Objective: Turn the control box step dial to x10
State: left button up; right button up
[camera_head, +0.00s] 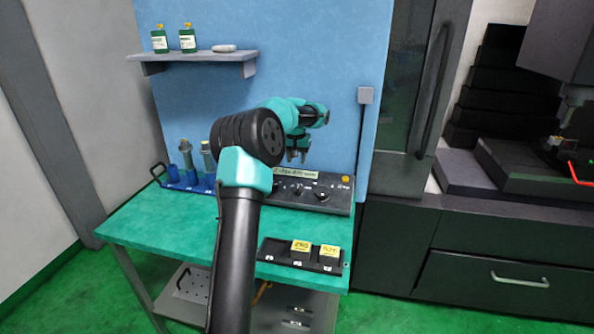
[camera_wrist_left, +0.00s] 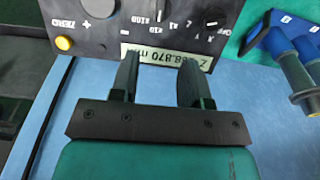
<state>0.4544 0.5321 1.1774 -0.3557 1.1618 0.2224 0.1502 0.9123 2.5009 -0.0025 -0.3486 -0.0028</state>
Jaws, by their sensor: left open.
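The dark control box (camera_head: 335,206) stands at the back right of the green table. My left gripper (camera_head: 298,156) is open and empty above the box's back edge. Its fingers (camera_wrist_left: 157,62) point toward the display (camera_wrist_left: 166,57), apart from both dials.
A black tray (camera_head: 273,250) with two yellow-topped blocks lies at the table's front. A blue rack (camera_head: 190,183) with cylindrical holders stands at the back left. A shelf (camera_head: 195,57) with two green bottles hangs on the blue panel. The dark machine stands at right.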

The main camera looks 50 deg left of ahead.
pick_arm(q)
jog(key=shift+s+d+r, duration=0.1)
jog(key=shift+s+r, duration=0.1)
jog(key=shift+r, duration=1.55)
jog(key=shift+f, duration=0.1)
